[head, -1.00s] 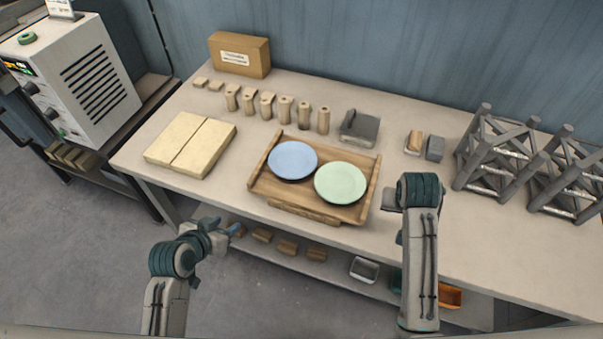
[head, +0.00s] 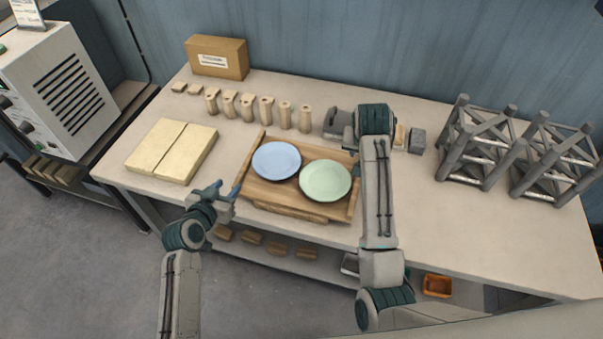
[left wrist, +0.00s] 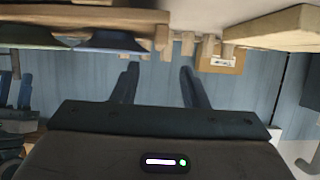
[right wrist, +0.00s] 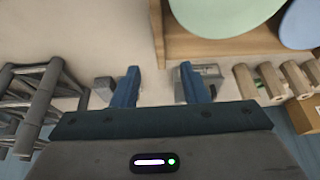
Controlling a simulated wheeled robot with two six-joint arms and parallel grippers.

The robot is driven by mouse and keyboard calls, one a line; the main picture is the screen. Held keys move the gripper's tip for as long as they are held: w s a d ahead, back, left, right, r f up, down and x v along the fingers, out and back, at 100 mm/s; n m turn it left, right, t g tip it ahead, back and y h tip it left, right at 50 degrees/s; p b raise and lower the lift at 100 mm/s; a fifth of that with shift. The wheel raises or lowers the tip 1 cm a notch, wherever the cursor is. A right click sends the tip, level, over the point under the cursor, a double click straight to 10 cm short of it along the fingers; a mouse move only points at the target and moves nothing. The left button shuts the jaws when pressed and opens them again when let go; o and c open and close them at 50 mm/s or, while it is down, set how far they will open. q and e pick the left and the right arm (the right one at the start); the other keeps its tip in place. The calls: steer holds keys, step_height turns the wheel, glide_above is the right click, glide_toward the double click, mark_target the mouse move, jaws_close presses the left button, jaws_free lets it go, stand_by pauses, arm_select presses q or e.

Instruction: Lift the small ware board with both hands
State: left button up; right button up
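The small ware board (head: 270,193) is a wooden tray with raised sides lying on the table, with a blue plate (head: 276,161) and a green plate (head: 325,180) on it. My left gripper (head: 227,189) is open and empty just off the board's left front corner, apart from it. In the left wrist view its open fingers (left wrist: 160,70) show, with the board's wood edge (left wrist: 110,17) at top left. My right gripper is mostly hidden behind its arm in the head view. In the right wrist view its fingers (right wrist: 160,72) are open and empty, beside the board's side (right wrist: 195,47).
Pale slabs (head: 172,150) lie left of the board. Several wooden posts (head: 248,106) and a grey block (head: 338,122) stand behind it. A cardboard box (head: 217,58) is at the back, and grey lattice frames (head: 480,143) stand at right.

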mark_target(242, 171)
arm_select(q)
steer(key=x, duration=0.9)
arm_select(e)
steer(key=x, duration=0.9)
arm_select(q)
jaws_close()
arm_select(e)
jaws_close()
arm_select(q)
steer(key=shift+r, duration=0.1)
